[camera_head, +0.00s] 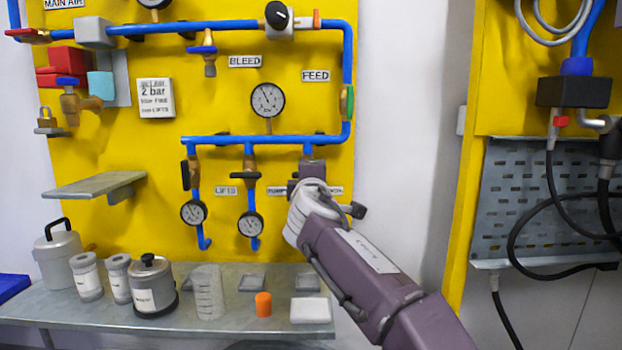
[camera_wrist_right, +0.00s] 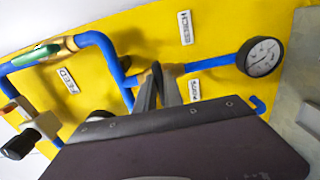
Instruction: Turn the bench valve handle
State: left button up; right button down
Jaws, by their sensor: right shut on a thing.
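The bench valve is on the rightmost branch below the blue pipe. Its brass body shows in the right wrist view (camera_wrist_right: 137,79). My right gripper (camera_head: 309,184) covers most of that branch in the head view. In the right wrist view its two grey fingers (camera_wrist_right: 159,84) are closed on the dark bench valve handle (camera_wrist_right: 157,69), which is largely hidden between them. The BENCH label (camera_wrist_right: 186,28) and the bench gauge (camera_wrist_right: 260,56) are clear in the wrist view. My left gripper is in neither view.
Two neighbouring branches with gauges (camera_head: 249,224) hang to the left. The green feed valve (camera_head: 347,102) is above right. A grey shelf (camera_head: 95,186) sticks out at left. The bench (camera_head: 235,328) below holds canisters, a beaker and an orange cylinder (camera_head: 263,304). Cables hang at far right.

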jog(key=c, duration=1.5)
grip_release()
jog(key=shift+o, duration=0.2)
jog(key=s+b, duration=0.2)
jog(key=s, duration=0.7)
jog(key=shift+b, duration=0.35)
